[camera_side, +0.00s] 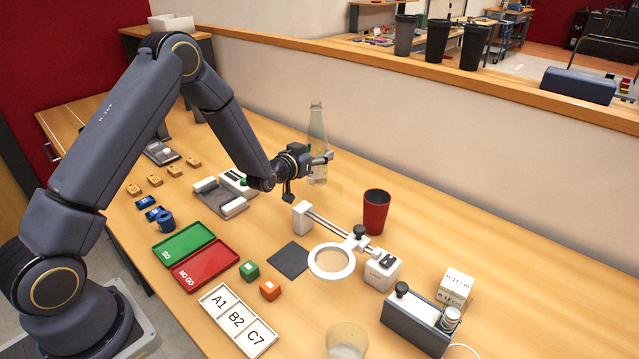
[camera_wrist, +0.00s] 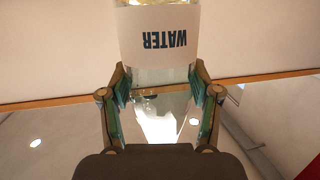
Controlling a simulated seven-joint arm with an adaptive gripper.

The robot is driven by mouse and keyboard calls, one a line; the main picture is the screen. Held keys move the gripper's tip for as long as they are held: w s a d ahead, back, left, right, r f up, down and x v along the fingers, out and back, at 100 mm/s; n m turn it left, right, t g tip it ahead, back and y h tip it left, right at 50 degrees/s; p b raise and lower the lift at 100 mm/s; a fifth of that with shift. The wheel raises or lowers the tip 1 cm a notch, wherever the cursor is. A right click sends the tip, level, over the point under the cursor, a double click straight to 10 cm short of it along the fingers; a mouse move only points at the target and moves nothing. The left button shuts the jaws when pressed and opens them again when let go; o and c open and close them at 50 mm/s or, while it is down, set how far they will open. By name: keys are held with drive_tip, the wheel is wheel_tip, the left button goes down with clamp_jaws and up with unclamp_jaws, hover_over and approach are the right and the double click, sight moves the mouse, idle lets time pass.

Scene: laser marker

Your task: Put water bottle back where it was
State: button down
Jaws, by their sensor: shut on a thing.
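The water bottle (camera_side: 317,140) is a clear, pale green bottle, upright near the back wall in the side view. In the wrist view the bottle (camera_wrist: 155,75) fills the space between the fingers, and its white label reads WATER upside down. My gripper (camera_side: 322,159) is shut around the bottle's body, with the fingers (camera_wrist: 160,105) on both sides of it just by the label. I cannot tell whether the bottle's base touches the table (camera_side: 450,240).
A red cup (camera_side: 375,212) and a white ring magnifier stand (camera_side: 331,261) are in front and right of the bottle. A grey device with white blocks (camera_side: 222,196) lies left. Green (camera_side: 184,241) and red trays (camera_side: 207,265) are nearer. A clear glass (camera_side: 346,342) is at the front. The back right table is clear.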

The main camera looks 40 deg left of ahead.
drive_tip(key=shift+w+f, duration=0.55)
drive_tip(key=shift+w+a+f, duration=0.1)
drive_tip(key=shift+w+f, duration=0.05)
drive_tip(key=shift+f, duration=0.75)
drive_tip(key=shift+w+f, duration=0.1)
drive_tip(key=shift+f, duration=0.75)
drive_tip(key=shift+f, duration=0.15)
drive_tip(key=shift+c, duration=1.2)
unclamp_jaws()
